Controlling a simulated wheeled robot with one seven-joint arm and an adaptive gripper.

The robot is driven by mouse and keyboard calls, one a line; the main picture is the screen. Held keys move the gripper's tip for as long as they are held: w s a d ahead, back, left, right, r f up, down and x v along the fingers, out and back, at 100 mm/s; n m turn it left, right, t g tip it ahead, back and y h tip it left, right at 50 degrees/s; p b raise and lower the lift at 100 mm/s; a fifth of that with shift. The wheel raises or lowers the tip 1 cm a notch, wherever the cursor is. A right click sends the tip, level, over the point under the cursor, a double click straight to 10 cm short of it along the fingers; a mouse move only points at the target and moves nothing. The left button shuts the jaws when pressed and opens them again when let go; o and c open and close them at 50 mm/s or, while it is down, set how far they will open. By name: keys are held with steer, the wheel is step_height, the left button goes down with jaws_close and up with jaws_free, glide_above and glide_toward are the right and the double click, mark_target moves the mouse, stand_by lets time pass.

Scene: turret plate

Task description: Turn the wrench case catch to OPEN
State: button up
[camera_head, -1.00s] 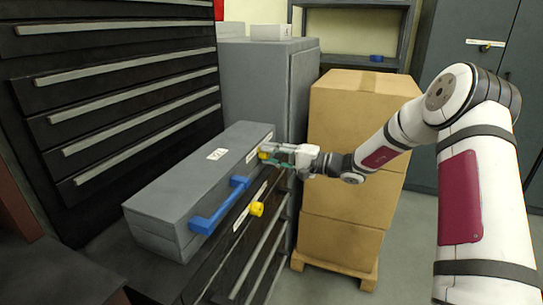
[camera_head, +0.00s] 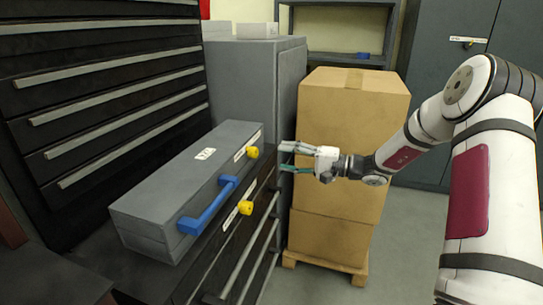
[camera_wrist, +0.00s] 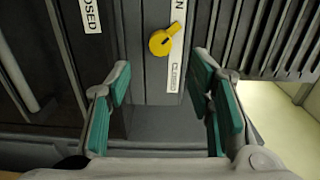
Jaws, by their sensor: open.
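The grey wrench case (camera_head: 180,185) lies with a blue handle (camera_head: 208,205) on its front. Its yellow catch (camera_head: 252,152) sits beside a white label near the far end. In the wrist view the catch (camera_wrist: 160,42) has its pointer angled up and right, towards the label end whose visible letter is N. The CLOSED end of that label is lower down. My gripper (camera_head: 286,158) is open and empty, a short gap right of the catch. In the wrist view its teal-padded fingers (camera_wrist: 165,95) stand apart, with the catch ahead between and beyond them.
A second yellow catch (camera_head: 245,207) with its own label is on the dark drawer unit below the case. Stacked cardboard boxes (camera_head: 350,120) on a pallet stand behind my gripper. A grey cabinet (camera_head: 250,80) is behind the case. Open floor shows at the right.

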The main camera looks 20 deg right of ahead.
steer(key=shift+v, duration=1.65)
steer(key=shift+a, duration=0.1)
